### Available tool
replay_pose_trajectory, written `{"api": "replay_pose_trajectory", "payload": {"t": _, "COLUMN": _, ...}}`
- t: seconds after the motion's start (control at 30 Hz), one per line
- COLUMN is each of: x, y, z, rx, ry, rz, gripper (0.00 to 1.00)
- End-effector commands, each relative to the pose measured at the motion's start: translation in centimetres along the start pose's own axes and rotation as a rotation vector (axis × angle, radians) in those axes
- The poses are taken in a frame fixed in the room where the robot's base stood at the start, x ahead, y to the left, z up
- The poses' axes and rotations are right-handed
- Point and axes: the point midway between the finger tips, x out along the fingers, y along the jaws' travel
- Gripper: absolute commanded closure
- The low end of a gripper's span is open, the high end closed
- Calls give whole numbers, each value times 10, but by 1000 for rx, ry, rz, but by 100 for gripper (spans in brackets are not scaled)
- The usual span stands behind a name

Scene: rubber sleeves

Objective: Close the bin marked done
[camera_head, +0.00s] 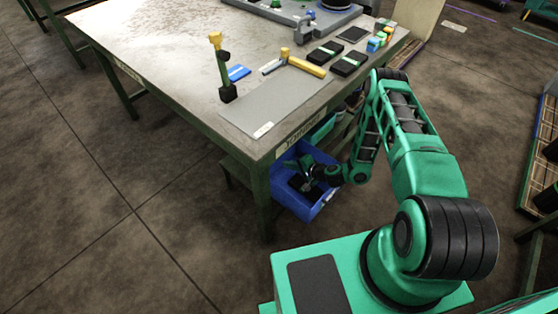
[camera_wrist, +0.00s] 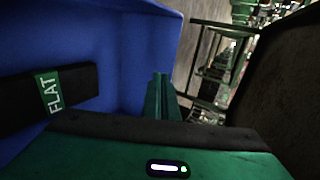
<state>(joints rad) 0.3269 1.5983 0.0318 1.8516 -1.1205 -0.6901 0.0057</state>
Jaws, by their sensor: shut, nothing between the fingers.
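A blue bin (camera_head: 318,208) sticks out from under the near corner of the table. Its marking cannot be read, so I cannot tell whether it is the one marked done. A black block with a green label reading FLAT (camera_wrist: 50,95) lies inside it in the wrist view. My gripper (camera_head: 307,178) is at the bin, over or inside its opening in the head view. In the wrist view the shut fingers (camera_wrist: 161,97) are close to the blue wall (camera_wrist: 110,35); contact is not clear. Nothing is held.
The table (camera_head: 150,50) stands above the bin, with its green leg (camera_head: 262,195) beside it. A green bin (camera_head: 322,131) shows partly under the table edge. A grey mat (camera_head: 265,105), black blocks and yellow-handled tools lie on top. The floor at left is clear.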

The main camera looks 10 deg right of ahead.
Motion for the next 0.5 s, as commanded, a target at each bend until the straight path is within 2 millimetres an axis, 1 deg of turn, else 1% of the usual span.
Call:
{"api": "replay_pose_trajectory", "payload": {"t": 0.03, "x": 10, "y": 0, "z": 1, "rx": -4, "ry": -1, "rz": -1, "gripper": 100}}
{"api": "replay_pose_trajectory", "payload": {"t": 0.1, "x": 22, "y": -1, "z": 1, "rx": -4, "ry": -1, "rz": -1, "gripper": 100}}
{"api": "replay_pose_trajectory", "payload": {"t": 0.2, "x": 34, "y": -10, "z": 1, "rx": -5, "ry": -2, "rz": -1, "gripper": 100}}
{"api": "replay_pose_trajectory", "payload": {"t": 0.33, "x": 46, "y": -16, "z": 0, "rx": -4, "ry": -1, "rz": 0, "gripper": 100}}
{"api": "replay_pose_trajectory", "payload": {"t": 0.5, "x": 52, "y": -20, "z": 0, "rx": -2, "ry": 1, "rz": 0, "gripper": 100}}
